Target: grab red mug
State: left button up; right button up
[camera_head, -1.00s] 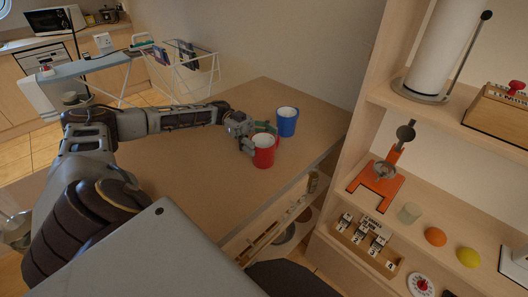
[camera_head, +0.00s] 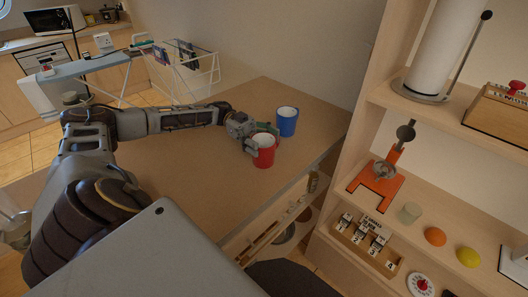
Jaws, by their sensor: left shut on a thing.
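The red mug (camera_head: 265,155) stands upright on the wooden tabletop (camera_head: 190,180), near its right edge. My left gripper (camera_head: 257,140) reaches in from the left and is shut on the red mug at its upper left side. The fingers partly cover the mug's rim. Whether the mug's base touches the table is hard to tell. My right gripper is not in the picture.
A blue mug (camera_head: 287,121) stands just behind and to the right of the red one. A wall rises behind the table. A wooden shelf unit (camera_head: 350,110) with a paper towel roll (camera_head: 447,45) and an orange stand (camera_head: 377,187) is close on the right.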

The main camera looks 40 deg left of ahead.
pick_arm(q)
jog(key=shift+r, duration=0.15)
jog(key=shift+r, duration=0.45)
notch_tip(320, 180, up, 9)
jog(key=p, duration=0.1)
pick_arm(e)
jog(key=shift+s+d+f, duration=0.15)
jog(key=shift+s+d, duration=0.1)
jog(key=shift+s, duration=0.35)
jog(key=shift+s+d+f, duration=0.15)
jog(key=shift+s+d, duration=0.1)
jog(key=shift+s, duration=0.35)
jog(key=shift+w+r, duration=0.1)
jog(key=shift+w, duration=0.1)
